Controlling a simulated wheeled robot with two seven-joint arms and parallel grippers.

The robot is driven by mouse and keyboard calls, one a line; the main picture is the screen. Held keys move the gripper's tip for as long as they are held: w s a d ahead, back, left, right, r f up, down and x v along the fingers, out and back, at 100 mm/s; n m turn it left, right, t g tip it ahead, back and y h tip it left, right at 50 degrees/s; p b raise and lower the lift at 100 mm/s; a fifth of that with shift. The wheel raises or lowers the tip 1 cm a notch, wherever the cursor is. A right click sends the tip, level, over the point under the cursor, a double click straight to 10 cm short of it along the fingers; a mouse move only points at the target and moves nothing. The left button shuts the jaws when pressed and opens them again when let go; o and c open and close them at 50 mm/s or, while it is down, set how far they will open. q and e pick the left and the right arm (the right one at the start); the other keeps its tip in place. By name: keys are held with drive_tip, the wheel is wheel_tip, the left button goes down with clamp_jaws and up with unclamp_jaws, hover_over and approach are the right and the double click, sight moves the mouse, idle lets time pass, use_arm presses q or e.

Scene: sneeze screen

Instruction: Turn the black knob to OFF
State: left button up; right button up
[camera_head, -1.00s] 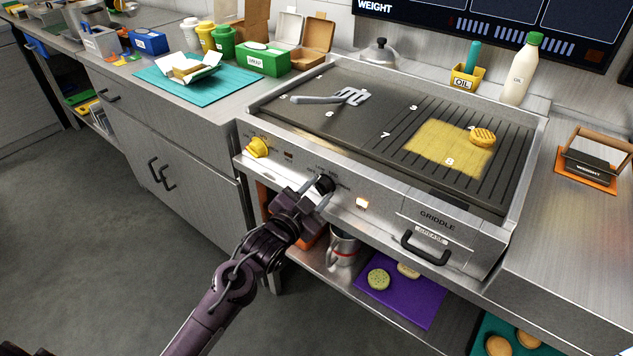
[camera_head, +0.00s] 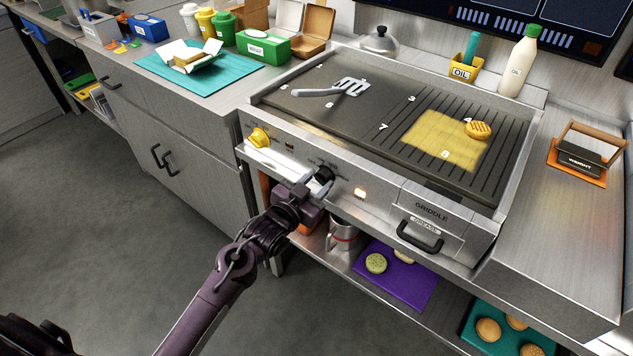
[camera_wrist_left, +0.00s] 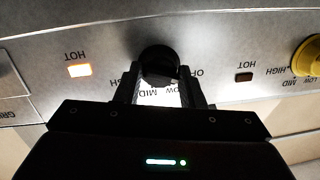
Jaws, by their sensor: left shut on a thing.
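The black knob (camera_head: 323,174) is on the front panel of the griddle (camera_head: 430,212), left of a lit orange lamp (camera_head: 359,193). My left gripper (camera_head: 317,184) is at the knob, with its fingers shut on it. In the left wrist view the black knob (camera_wrist_left: 159,62) sits between the two fingers of the left gripper (camera_wrist_left: 158,88). Printed words around it, partly hidden, include MID, LOW and part of OFF. The knob's exact pointer direction is hard to tell. My right gripper is not in view.
A yellow knob (camera_head: 259,138) is further left on the panel, by an unlit lamp (camera_head: 290,146). A black drawer handle (camera_head: 420,237) juts out at right. A shelf below holds a metal pitcher (camera_head: 342,236) and a purple board (camera_head: 395,278).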

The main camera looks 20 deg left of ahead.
use_arm(q)
drive_tip(key=o, duration=1)
drive_tip(key=shift+c, duration=0.2)
drive_tip(key=shift+s, duration=0.1)
drive_tip(key=v, duration=0.7)
drive_tip(key=shift+s+b, duration=0.3)
drive_tip(key=shift+s, duration=0.05)
drive_tip(key=s+a+f+n+g+y, duration=0.1)
drive_tip(key=s+f+g, duration=0.25)
drive_tip(key=f, duration=0.75)
drive_tip(key=s+a+f+n+g+y+p, duration=0.15)
drive_tip(key=s+f, duration=0.35)
drive_tip(key=f, duration=0.7)
drive_tip(key=s+a+f+g+y+b, duration=0.1)
drive_tip(key=s+f+g, duration=0.25)
drive_tip(key=f, duration=0.75)
drive_tip(key=s+f+g, duration=0.2)
drive_tip(key=s+f, duration=0.3)
drive_tip(key=s, duration=0.5)
drive_tip(key=s+f+g, duration=0.2)
drive_tip(key=s+f, duration=0.4)
drive_tip(key=s, duration=0.4)
drive_tip(key=s+f+g+p, duration=0.1)
drive_tip(key=s+f+g, duration=0.2)
drive_tip(key=s+f, duration=0.3)
drive_tip(key=s+y, duration=0.1)
drive_tip(key=s, duration=0.3)
drive_tip(key=shift+a+f, duration=0.15)
drive_tip(key=shift+a, duration=0.05)
